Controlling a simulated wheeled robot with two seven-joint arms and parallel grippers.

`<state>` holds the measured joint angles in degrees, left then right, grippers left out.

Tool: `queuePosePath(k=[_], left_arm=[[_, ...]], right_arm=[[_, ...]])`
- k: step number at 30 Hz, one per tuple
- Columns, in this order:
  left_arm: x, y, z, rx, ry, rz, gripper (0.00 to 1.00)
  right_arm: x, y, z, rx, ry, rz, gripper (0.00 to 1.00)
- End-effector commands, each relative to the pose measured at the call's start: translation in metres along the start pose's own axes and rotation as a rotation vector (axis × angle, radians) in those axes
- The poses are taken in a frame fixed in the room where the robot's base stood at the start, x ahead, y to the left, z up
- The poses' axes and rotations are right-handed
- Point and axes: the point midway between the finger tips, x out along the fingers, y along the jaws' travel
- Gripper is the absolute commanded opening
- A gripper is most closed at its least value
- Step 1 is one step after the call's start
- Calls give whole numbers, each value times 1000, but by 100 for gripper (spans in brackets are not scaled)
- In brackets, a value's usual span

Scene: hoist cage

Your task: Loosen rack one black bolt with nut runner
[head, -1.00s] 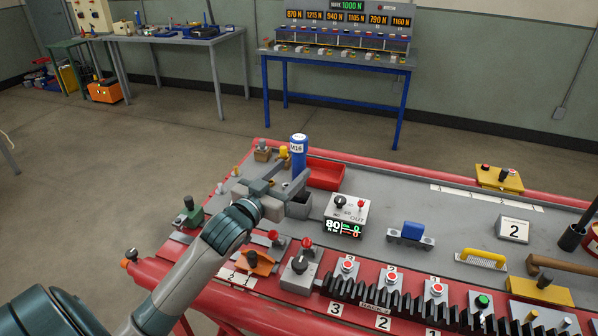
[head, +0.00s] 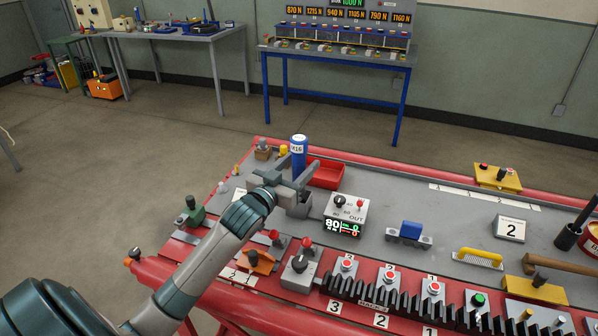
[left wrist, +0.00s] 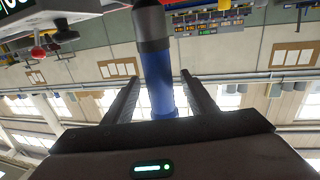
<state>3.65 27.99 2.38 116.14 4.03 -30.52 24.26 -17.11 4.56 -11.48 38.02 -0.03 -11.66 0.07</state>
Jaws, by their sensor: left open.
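The nut runner appears to be the upright blue cylinder (head: 299,158) with a white M16 label, at the far side of the red-edged bench. My left gripper (head: 289,175) is at its near left side with its fingers spread. In the left wrist view the blue cylinder (left wrist: 158,82) stands between the two open fingers (left wrist: 162,90), with a gap visible on each side. Whether it touches a finger deeper in cannot be told. My right gripper is not in view. The black bolt cannot be picked out; black toothed racks (head: 405,305) run along the front.
A red tray (head: 327,174) is just right of the nut runner. A control box (head: 346,208) with a knob and a display reading 80 stands nearer.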

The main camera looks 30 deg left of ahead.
Motion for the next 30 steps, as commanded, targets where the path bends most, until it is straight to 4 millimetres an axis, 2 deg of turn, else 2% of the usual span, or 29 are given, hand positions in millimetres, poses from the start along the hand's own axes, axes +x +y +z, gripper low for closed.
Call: queuePosePath(k=[3,9,20,25,30], left_arm=[[0,0,0,0,0,0,49],[0,0,0,0,0,0,2],[0,0,-4,1,5,0,0],[0,0,-17,1,6,1,0],[0,0,-41,1,9,1,0]], right_arm=[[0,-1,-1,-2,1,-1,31],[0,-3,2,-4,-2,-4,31],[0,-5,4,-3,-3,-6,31],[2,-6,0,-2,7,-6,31],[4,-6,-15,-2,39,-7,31]])
